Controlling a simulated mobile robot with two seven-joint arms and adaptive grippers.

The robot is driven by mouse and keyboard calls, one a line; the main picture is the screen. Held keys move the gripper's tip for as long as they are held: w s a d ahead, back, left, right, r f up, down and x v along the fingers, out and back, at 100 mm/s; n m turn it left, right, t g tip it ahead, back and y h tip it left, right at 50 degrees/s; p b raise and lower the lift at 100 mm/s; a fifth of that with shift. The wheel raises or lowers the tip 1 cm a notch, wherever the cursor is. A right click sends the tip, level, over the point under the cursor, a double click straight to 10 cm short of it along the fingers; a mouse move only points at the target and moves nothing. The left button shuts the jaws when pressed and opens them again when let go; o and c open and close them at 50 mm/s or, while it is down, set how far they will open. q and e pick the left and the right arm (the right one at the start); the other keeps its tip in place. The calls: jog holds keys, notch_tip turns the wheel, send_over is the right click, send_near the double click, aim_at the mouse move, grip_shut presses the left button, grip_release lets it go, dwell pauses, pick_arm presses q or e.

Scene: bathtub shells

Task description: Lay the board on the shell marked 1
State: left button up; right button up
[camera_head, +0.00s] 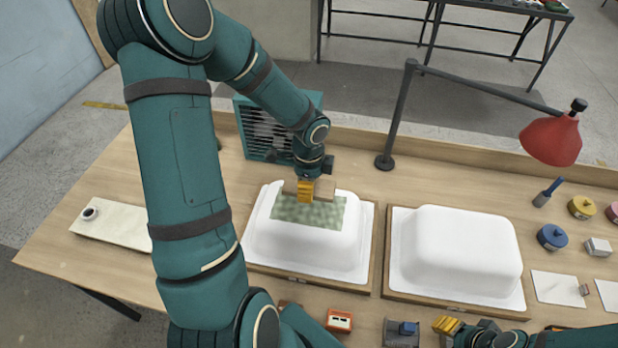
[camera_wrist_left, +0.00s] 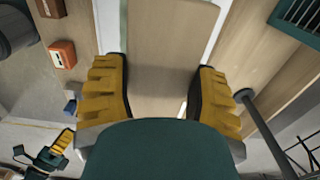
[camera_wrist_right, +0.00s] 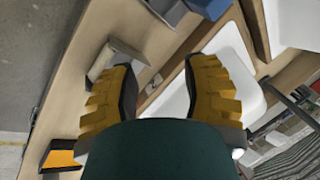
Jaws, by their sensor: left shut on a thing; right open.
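Two white upturned bathtub shells stand on wooden bases: the left shell (camera_head: 300,248) and the right shell (camera_head: 455,250). No number is readable on either. A green mottled patch (camera_head: 310,212) covers part of the left shell's top. My left gripper (camera_head: 305,190) is over the back of the left shell, shut on the brown wooden board (camera_head: 325,190). The board also shows between the fingers in the left wrist view (camera_wrist_left: 165,60). I cannot tell whether it touches the patch. My right gripper (camera_wrist_right: 160,95) is open and empty, near the table's front edge, by the right shell's base.
A lamp with a red shade (camera_head: 551,140) stands behind the shells. A green fan heater (camera_head: 262,130) is behind the left shell. A pale slab (camera_head: 115,222) lies at the left. Small tins, such as a blue one (camera_head: 552,237), and white cards (camera_head: 556,288) are at the right.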

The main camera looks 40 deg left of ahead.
aim_at(309, 207)
pick_arm(q)
jog(key=shift+s+d, duration=0.1)
pick_arm(e)
jog(key=shift+s+d, duration=0.1)
pick_arm(q)
jog(key=shift+f, duration=0.1)
pick_arm(e)
jog(key=shift+f, duration=0.1)
pick_arm(q)
jog(key=shift+f+b, duration=3.15)
jog(key=shift+f, duration=0.5)
pick_arm(e)
jog(key=shift+f, duration=3.3)
pick_arm(q)
jog(key=shift+f, duration=0.15)
pick_arm(e)
jog(key=shift+f, duration=0.1)
pick_arm(q)
jog(key=o, duration=1.3)
jog(key=shift+o, duration=0.3)
jog(key=shift+r+p, duration=3)
jog(key=shift+r, duration=0.55)
pick_arm(e)
notch_tip(309, 207, up, 7)
jog(key=shift+f, duration=0.2)
